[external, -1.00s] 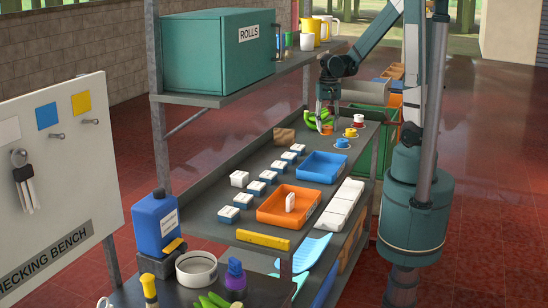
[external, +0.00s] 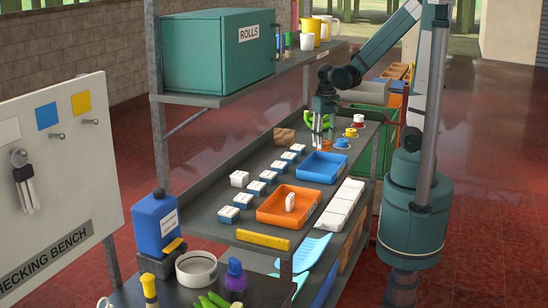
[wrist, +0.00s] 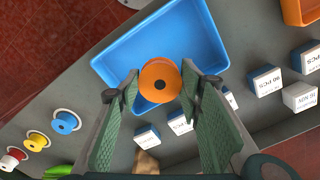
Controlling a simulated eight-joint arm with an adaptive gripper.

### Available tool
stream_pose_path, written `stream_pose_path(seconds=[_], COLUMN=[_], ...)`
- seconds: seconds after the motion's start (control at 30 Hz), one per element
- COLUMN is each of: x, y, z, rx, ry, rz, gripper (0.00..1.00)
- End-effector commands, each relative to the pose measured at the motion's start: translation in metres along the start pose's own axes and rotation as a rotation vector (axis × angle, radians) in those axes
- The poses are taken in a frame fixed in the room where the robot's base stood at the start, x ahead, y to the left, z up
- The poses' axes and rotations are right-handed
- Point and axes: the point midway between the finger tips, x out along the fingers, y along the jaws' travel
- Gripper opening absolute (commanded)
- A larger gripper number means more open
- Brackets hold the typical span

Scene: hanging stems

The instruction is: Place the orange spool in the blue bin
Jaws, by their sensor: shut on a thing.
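The orange spool (wrist: 160,84) is held between the two fingers of my gripper (wrist: 160,76), in the middle of the wrist view. My gripper (external: 320,140) is shut on it. In the external view the spool (external: 326,145) is small and partly hidden by the fingers. The blue bin (wrist: 112,62) is an empty shallow tray. In the wrist view the spool overlaps its near edge; how high the spool is above the bin is unclear. In the external view the bin (external: 322,167) stands just in front of my gripper.
Blue (wrist: 66,121), yellow (wrist: 37,141) and red (wrist: 12,158) spools stand beside the bin on the bench. Several labelled white-and-blue boxes (external: 268,177) line the other side. An orange tray (external: 269,213) holding a white item lies in front. A shelf with a green ROLLS box (external: 215,60) hangs above left.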

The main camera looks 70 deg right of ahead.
Motion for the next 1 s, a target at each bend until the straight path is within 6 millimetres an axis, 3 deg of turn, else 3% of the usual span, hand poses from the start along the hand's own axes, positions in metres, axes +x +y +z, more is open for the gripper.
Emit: stream_pose_path(seconds=[0.53,1.0], x=[0.006,0.053], y=[0.000,0.000], z=[0.000,0.000], rx=[-0.002,-0.001], ry=[0.000,0.000], rz=[0.000,0.000], gripper=[0.24,0.24])
